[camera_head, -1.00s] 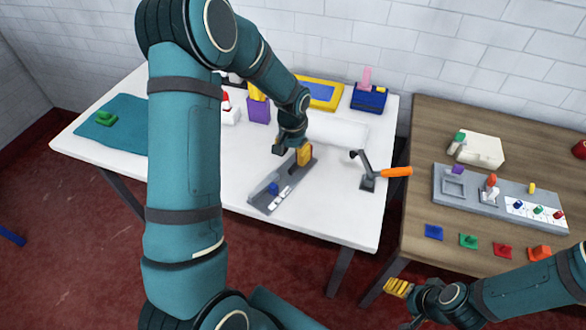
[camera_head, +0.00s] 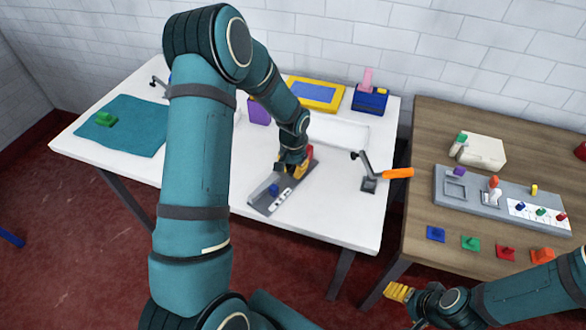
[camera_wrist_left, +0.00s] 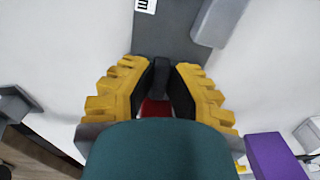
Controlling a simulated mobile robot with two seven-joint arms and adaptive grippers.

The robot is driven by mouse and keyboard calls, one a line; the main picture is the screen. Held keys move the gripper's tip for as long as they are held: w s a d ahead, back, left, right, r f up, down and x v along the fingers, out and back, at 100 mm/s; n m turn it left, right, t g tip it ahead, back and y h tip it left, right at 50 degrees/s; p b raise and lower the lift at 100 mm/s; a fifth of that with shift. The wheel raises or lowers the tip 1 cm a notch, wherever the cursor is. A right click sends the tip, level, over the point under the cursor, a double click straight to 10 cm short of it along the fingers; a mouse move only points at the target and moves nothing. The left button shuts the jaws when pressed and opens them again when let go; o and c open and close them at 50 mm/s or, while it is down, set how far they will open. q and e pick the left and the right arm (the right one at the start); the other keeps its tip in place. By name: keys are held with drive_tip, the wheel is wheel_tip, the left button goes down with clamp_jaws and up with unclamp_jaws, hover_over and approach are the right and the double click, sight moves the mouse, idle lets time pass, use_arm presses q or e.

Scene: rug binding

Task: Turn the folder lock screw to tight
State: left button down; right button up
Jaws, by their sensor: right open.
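The grey folder (camera_head: 262,205) lies on the white table, with a blue knob (camera_head: 274,189) and a white marked strip (camera_head: 282,198) on it. My left gripper (camera_head: 294,172) is low over its far end. A red part (camera_head: 309,155) shows beside the fingers. In the left wrist view, the yellow fingers (camera_wrist_left: 160,90) stand on both sides of a dark upright piece (camera_wrist_left: 160,72), with red (camera_wrist_left: 155,108) below it. I cannot tell whether they grip it or which part is the lock screw. My right gripper (camera_head: 398,290) is open, away from the tables at the front.
A clamp with an orange handle (camera_head: 397,173) stands right of the folder. A purple block (camera_head: 259,110), a yellow-rimmed blue tray (camera_head: 315,93) and a blue box (camera_head: 370,99) are behind. A teal cloth (camera_head: 140,135) lies left. The wooden table (camera_head: 430,130) is at right.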

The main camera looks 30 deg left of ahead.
sight(293, 169)
use_arm(q)
drive_tip(key=shift+m, duration=0.4)
drive_tip(key=c, duration=0.9)
unclamp_jaws()
drive_tip(key=shift+c, duration=0.2)
wheel_tip(293, 169, up, 12)
drive_tip(key=shift+f, duration=0.1)
